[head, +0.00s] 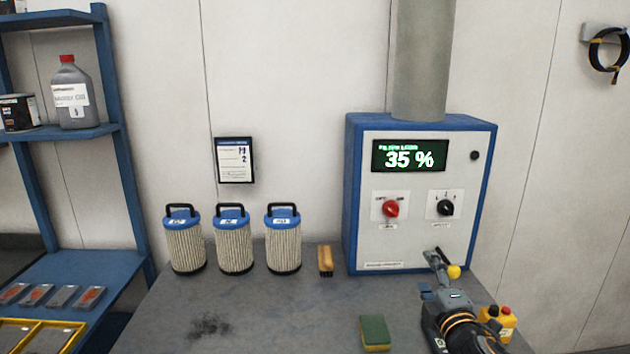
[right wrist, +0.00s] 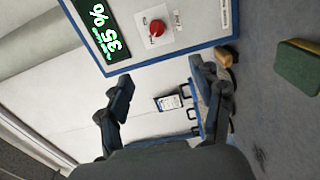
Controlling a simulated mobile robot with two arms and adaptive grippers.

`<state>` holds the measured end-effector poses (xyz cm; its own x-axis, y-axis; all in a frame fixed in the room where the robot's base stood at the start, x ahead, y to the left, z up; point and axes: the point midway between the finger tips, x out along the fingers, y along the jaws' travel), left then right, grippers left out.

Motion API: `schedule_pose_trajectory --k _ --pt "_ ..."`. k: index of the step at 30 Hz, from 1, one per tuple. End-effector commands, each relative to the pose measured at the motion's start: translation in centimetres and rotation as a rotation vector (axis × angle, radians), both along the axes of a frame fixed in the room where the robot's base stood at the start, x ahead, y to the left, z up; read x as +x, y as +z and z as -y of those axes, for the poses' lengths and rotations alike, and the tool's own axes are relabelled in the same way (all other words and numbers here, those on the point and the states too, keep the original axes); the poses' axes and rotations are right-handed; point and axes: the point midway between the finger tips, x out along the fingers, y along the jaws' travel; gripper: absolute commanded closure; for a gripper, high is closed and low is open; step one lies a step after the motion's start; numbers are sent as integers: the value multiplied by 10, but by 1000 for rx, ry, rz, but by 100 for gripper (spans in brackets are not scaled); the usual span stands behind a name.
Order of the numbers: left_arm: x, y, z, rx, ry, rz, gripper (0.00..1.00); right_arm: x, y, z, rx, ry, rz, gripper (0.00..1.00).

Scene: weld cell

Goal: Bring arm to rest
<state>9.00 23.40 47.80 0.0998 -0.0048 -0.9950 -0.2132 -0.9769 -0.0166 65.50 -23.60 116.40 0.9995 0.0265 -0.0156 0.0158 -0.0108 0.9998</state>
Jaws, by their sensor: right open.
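My right arm comes in from the lower right in the head view. Its gripper (head: 431,272) is in front of the lower right part of the blue and white control cabinet (head: 420,240), above the grey bench. In the right wrist view the two fingers of this gripper (right wrist: 162,80) stand wide apart with nothing between them. The cabinet (right wrist: 186,40) appears beyond them. A small yellow knob (head: 454,272) shows beside the gripper; I cannot tell what it belongs to. My left gripper is not in view.
Several things stand on the bench (head: 270,320): three blue-capped filters (head: 233,245), a brush (head: 325,260), a green and yellow sponge (head: 375,332) and a yellow box with a red button (head: 500,322) close beside my right arm. A blue shelf (head: 90,132) is at left.

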Motion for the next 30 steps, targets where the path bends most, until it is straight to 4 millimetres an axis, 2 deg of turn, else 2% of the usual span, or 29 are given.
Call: schedule_pose_trajectory --k 11,17,20,24,30 --pt "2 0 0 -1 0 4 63 -44 -68 -12 250 -68 -185 34" --pt "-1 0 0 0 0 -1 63 -93 -122 -18 463 -162 -356 34" --pt "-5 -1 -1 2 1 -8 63 -131 -157 -21 600 -240 -475 34" --pt "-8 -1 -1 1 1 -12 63 -203 -205 -24 814 -403 -668 34" --pt "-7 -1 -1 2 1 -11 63 -285 -241 -27 1005 -606 -858 34"
